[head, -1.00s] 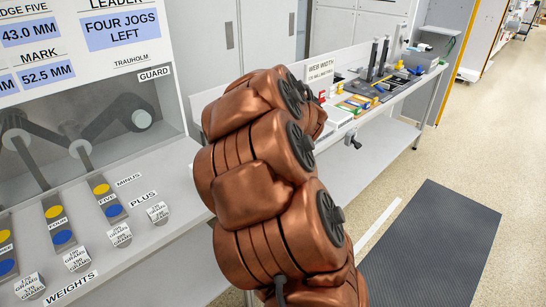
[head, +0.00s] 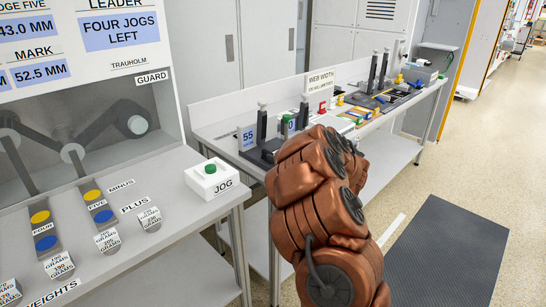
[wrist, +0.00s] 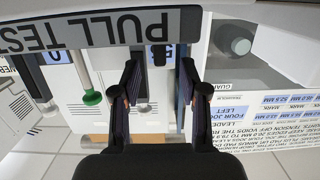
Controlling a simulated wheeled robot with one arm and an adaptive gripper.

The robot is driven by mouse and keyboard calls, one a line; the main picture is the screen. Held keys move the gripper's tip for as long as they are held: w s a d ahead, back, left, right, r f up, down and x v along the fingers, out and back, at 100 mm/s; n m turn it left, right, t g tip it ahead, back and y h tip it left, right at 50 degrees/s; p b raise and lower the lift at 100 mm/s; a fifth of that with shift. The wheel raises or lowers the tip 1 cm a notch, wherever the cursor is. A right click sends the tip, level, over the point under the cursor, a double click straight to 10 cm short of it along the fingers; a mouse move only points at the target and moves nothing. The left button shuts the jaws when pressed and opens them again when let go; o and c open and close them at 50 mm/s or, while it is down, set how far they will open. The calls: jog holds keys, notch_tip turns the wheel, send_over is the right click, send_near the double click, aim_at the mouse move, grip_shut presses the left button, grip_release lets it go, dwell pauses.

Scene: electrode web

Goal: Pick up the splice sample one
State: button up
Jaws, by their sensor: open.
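I cannot make out which thing is splice sample one in either view. In the wrist view my gripper (wrist: 158,78) is open, with its two dark fingers apart and nothing seen held between them. A grey sign lettered PULL TEST (wrist: 95,28) crosses the top of that view, close to the fingertips. In the head view my copper arm reaches over the front of the far bench (head: 225,133) and hides my gripper and part of the bench top.
A JOG box (head: 212,180) with a green button stands on the near console's right end. A 55 block (head: 248,137), dark upright posts and a WEB WIDTH sign (head: 321,82) stand on the far bench. Open floor and a dark mat (head: 445,250) lie right.

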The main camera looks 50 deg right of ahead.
aim_at(267, 151)
jog(key=shift+w+f, duration=0.2)
jog(key=shift+w, duration=0.7)
jog(key=shift+w+f, duration=0.2)
jog(key=shift+w, duration=0.7)
jog(key=shift+w+f, duration=0.2)
jog(key=shift+w, duration=0.7)
grip_shut()
